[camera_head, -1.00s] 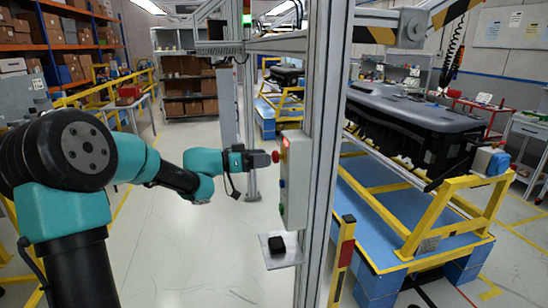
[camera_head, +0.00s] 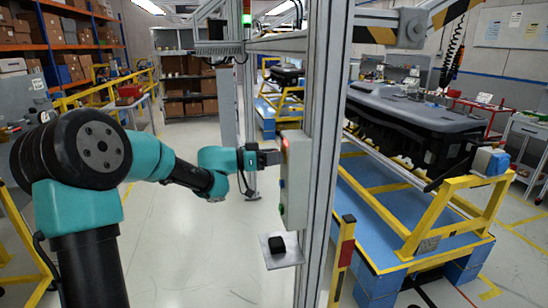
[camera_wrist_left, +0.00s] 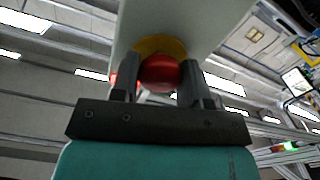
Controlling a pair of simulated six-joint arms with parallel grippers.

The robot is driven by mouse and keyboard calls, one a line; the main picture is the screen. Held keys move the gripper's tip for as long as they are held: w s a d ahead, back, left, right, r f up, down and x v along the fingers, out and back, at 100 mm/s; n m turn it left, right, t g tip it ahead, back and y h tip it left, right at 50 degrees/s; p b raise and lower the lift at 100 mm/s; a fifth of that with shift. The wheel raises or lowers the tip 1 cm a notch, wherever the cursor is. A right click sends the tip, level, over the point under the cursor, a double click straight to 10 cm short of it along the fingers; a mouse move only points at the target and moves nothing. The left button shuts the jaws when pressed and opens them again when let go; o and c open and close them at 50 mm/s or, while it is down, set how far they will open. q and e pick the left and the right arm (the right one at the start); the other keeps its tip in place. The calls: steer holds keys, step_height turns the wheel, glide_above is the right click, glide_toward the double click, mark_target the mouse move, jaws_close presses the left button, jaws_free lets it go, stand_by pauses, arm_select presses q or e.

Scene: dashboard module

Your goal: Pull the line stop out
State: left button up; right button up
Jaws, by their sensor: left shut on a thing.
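The line stop is a red round button (camera_wrist_left: 160,68) on a yellow collar (camera_wrist_left: 160,45), fixed to the side of a pale grey control box (camera_head: 295,185) on the metal post. The collar lies close to the box face. My right gripper is not in view.
The metal post (camera_head: 325,150) rises beside the box. A dark dashboard (camera_head: 420,110) stands on a yellow-framed cart. Floor left of the box is clear.

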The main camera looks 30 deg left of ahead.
arm_select(q)
jaws_close()
steer(key=shift+s+a, duration=0.35)
steer(key=shift+a, duration=0.05)
steer(key=o, duration=0.7)
jaws_free()
steer(key=shift+c, duration=0.2)
steer(key=shift+s+a, duration=0.1)
steer(key=shift+a, duration=0.05)
steer(key=v, duration=1.7)
steer(key=shift+a, duration=0.1)
